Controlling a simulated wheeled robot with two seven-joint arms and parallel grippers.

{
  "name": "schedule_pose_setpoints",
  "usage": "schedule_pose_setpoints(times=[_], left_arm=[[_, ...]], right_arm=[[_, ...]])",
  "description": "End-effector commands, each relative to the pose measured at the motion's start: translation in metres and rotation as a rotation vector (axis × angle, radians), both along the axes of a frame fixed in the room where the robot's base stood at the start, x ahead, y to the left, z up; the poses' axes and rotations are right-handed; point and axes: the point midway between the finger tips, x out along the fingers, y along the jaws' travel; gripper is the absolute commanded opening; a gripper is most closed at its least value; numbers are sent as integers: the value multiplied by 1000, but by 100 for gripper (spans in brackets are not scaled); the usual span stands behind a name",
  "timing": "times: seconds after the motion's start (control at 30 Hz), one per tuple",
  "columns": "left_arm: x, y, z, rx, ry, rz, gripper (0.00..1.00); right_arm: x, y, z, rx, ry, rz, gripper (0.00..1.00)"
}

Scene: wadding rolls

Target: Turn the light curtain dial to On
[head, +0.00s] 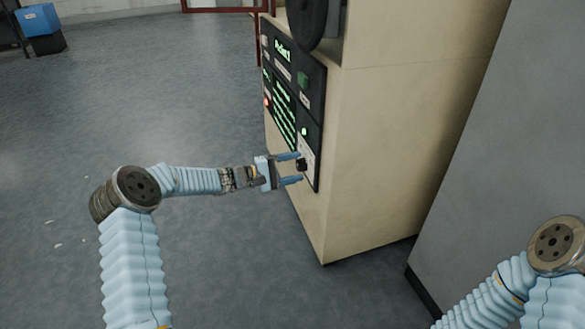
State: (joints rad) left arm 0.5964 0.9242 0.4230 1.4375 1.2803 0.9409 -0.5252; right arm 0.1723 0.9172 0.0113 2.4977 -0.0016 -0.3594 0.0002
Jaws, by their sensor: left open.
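The light curtain dial (301,164) is a small black knob on a pale plate, low on the dark control panel (317,92) of the beige machine. My left gripper (296,169) is open, with its two blue fingers reaching to the panel, one above and one below the dial. I cannot tell whether the fingers touch the dial. The dial's pointer setting and labels are too small to read. My right gripper is out of view; only part of my right arm shows at the lower right.
The beige machine (400,130) has green text screens, a green light and a red light on its panel. A grey cabinet (520,140) stands at the right. A blue box (40,20) is at the far upper left. The grey floor (120,110) at left is mostly clear.

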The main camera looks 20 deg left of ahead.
Motion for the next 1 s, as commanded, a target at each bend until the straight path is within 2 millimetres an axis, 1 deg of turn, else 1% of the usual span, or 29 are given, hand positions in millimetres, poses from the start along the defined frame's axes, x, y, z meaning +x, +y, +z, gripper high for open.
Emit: schedule_pose_setpoints(times=[0.07,0.17,0.27,0.5,0.63,0.7,0.8,1.0], left_arm=[[-2,3,0,0,0,1,66],[-8,13,1,0,0,2,66],[-19,31,2,2,0,4,66],[-53,80,2,0,0,4,66],[-67,99,1,1,1,3,66],[-72,107,0,1,0,2,66],[-76,113,0,1,1,0,66],[-78,115,0,1,1,0,66]], right_arm=[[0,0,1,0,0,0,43],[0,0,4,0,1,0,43],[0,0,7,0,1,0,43],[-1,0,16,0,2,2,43],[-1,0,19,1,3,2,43],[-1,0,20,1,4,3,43],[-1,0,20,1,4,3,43],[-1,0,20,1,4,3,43]])
